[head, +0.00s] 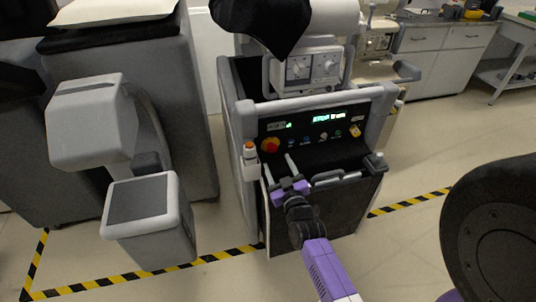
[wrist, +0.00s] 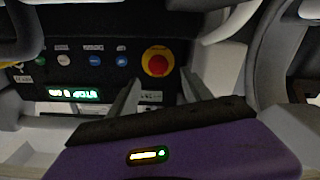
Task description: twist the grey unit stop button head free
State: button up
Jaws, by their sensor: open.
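The red stop button head (head: 270,145) sits on a yellow surround at the left of the black control panel (head: 318,128) on the grey unit (head: 233,155). In the wrist view the red button (wrist: 157,64) is right of centre, just beyond the fingertips. My gripper (head: 278,168) is open and empty, in front of the panel and a little below the button. Its two fingers (wrist: 156,92) point toward the panel and stand apart from the button. In the wrist view the purple gripper body covers the lower part of the picture.
Small blue, green and white buttons (wrist: 94,60) and a lit green display (wrist: 75,94) share the panel. A grey handle bar (head: 340,176) crosses the unit's front. A grey armed device (head: 140,205) stands left. A dark rounded seat (head: 495,230) is at right. Striped tape marks the floor.

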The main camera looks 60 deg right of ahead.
aim_at(273, 150)
jog(key=shift+p+x, duration=0.3)
jog(key=shift+x, duration=2.85)
jog(key=shift+s+d, duration=0.1)
grip_shut()
